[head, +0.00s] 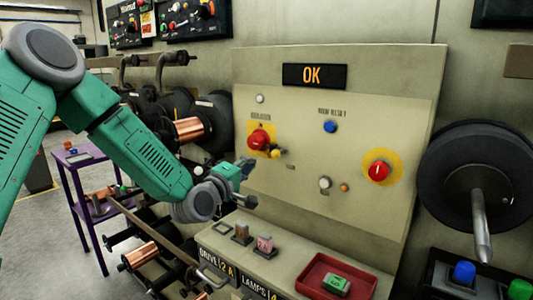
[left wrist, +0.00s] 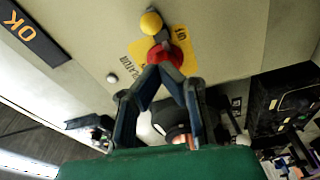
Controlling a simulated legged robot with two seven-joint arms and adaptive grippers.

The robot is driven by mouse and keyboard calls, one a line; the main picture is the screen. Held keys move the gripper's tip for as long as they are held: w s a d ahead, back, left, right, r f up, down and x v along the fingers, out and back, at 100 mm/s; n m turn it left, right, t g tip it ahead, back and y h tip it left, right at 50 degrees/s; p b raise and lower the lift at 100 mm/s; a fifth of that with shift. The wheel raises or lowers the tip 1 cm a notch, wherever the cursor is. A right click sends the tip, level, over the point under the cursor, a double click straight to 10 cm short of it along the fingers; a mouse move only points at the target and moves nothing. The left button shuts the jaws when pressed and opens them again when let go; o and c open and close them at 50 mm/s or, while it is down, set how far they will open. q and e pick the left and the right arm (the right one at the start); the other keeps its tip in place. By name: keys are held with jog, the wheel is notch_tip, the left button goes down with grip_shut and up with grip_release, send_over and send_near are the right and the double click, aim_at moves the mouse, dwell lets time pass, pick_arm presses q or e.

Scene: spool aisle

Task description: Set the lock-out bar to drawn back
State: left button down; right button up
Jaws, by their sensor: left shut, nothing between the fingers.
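A red rotary switch (head: 259,139) on a yellow plate sits at the left of the sloped panel. A small yellow knob (head: 275,153), which looks like the lock-out bar's handle, stands out at its lower right. In the left wrist view, the yellow knob (left wrist: 151,22) shows beyond the red switch (left wrist: 171,55); whether the bar is drawn back is unclear. My left gripper (head: 246,176) is below and left of the knob, near the panel. In the left wrist view, the left gripper (left wrist: 160,72) has its fingertips together, empty, overlapping the red switch; contact is unclear. My right gripper is out of view.
The panel also carries a lit OK display (head: 314,76), a blue button (head: 330,127), a white button (head: 325,183) and another red knob (head: 379,172). A red tray (head: 310,283) sits on the ledge below. Spools (head: 208,122) crowd the left; a large black reel (head: 478,160) stands right.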

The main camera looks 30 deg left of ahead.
aim_at(273, 147)
pick_arm(q)
jog(key=w, duration=0.3)
jog(key=w+p, duration=0.1)
jog(key=w, duration=0.4)
jog(key=shift+w+a+r, duration=0.15)
jog(key=shift+w+r, duration=0.15)
jog(key=shift+w, duration=0.1)
jog(key=d, duration=0.2)
jog(key=d+b, duration=0.1)
jog(key=d, duration=0.2)
jog(key=shift+s+d+b, duration=0.25)
jog(key=shift+d+b, duration=0.1)
jog(key=shift+a, duration=0.1)
jog(key=shift+f, duration=0.1)
